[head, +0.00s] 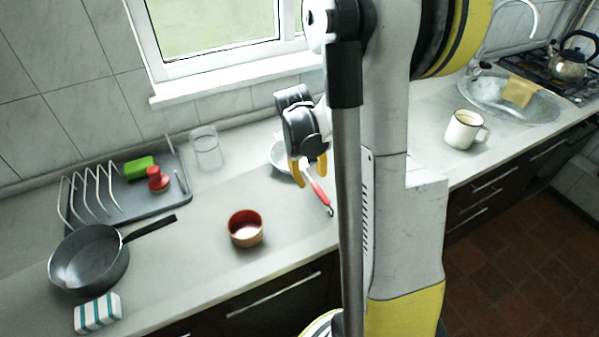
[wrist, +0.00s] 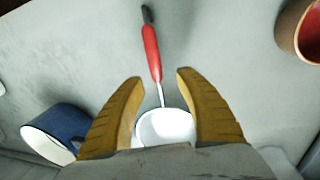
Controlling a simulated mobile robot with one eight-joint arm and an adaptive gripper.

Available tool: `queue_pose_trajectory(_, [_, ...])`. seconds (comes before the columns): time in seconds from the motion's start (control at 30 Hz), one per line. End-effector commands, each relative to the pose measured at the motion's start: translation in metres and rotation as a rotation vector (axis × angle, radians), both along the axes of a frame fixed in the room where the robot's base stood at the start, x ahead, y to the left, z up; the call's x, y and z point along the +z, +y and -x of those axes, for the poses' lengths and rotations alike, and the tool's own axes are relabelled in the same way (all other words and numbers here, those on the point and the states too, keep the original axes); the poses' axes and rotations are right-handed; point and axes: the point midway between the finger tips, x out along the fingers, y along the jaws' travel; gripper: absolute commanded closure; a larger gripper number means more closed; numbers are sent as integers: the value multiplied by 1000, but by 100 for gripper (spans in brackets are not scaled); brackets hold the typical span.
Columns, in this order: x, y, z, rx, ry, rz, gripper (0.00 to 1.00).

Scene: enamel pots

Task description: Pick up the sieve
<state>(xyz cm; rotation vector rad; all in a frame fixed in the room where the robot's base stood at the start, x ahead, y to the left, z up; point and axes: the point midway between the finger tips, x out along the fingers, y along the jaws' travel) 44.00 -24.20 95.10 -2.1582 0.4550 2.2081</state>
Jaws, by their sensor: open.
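The sieve shows in the head view as a pale bowl (head: 280,157) on the counter with a red handle (head: 318,190) pointing toward the front edge. My gripper (head: 308,168) is over it and partly hides it. In the wrist view the sieve's white bowl (wrist: 166,126) lies between the yellow fingers of my gripper (wrist: 160,77). Its thin neck and red handle (wrist: 151,55), with a dark end, run up past the fingertips. The fingers are apart, one on each side of the sieve. I cannot tell whether they touch it.
A blue pot with a white inside (wrist: 50,135) is left of the fingers in the wrist view. A red-brown pot (head: 246,228) stands nearer the counter's front. A frying pan (head: 92,262), sponge (head: 98,313), dish rack (head: 120,205) and clear glass (head: 206,148) are left. A cream mug (head: 463,132) stands right.

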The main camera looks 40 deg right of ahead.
Motion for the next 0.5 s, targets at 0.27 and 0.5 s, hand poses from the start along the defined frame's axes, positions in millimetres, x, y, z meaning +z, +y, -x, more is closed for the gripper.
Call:
queue_pose_trajectory(0.27, [-27,-10,6,-1,0,0,59])
queue_pose_trajectory(0.5, [-53,-16,9,0,0,0,59])
